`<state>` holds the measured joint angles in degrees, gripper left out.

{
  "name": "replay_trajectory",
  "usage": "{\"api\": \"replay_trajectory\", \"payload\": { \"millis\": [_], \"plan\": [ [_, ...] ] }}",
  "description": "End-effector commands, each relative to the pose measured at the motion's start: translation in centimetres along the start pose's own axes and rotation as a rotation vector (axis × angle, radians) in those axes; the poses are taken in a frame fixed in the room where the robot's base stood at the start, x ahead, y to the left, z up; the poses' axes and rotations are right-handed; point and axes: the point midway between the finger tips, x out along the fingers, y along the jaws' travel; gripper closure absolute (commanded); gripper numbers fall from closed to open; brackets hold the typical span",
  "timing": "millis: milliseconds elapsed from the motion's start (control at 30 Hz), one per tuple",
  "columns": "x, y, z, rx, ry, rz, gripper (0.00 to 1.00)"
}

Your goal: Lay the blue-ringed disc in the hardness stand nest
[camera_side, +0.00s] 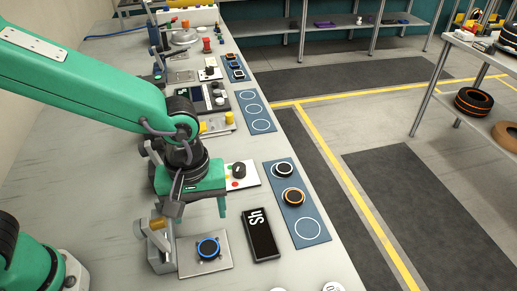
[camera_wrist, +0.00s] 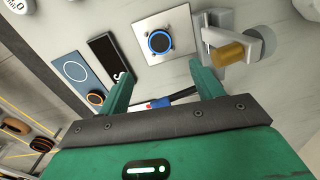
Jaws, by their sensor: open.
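The blue-ringed disc (camera_side: 208,247) is dark with a bright blue ring. It lies on the square metal plate (camera_side: 188,267) of the hardness stand, around the middle of it. It also shows there in the wrist view (camera_wrist: 159,42). The stand's grey post (camera_side: 160,258) with a brass knob rises beside the plate. My gripper (camera_side: 191,208) is open and empty, above and behind the plate in the side view. In the wrist view the fingers (camera_wrist: 160,74) are apart, with the disc beyond their tips and nothing between them. The nest's edge under the disc is hidden.
A black "Sh" display (camera_side: 260,234) lies right of the plate. A blue mat (camera_side: 307,228) holds an orange-ringed disc (camera_side: 293,196), a white-ringed disc (camera_side: 285,170) and one bare ring. A panel with a knob (camera_side: 239,173) stands behind. White round items lie at the front edge.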

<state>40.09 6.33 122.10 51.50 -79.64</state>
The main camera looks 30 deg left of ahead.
Motion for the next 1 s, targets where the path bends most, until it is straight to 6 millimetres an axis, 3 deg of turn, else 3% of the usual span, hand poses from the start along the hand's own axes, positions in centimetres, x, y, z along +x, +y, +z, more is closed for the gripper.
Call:
{"api": "replay_trajectory", "payload": {
  "millis": [567, 767, 1000],
  "plan": [
    [-0.8, -0.6, -0.9, 0.022, 0.004, 0.02, 0.34],
    [-2.9, -2.5, -3.3, 0.095, 0.026, 0.074, 0.34],
    [-6.3, -6.7, -7.0, 0.241, 0.101, 0.158, 0.34]
  ]
}}
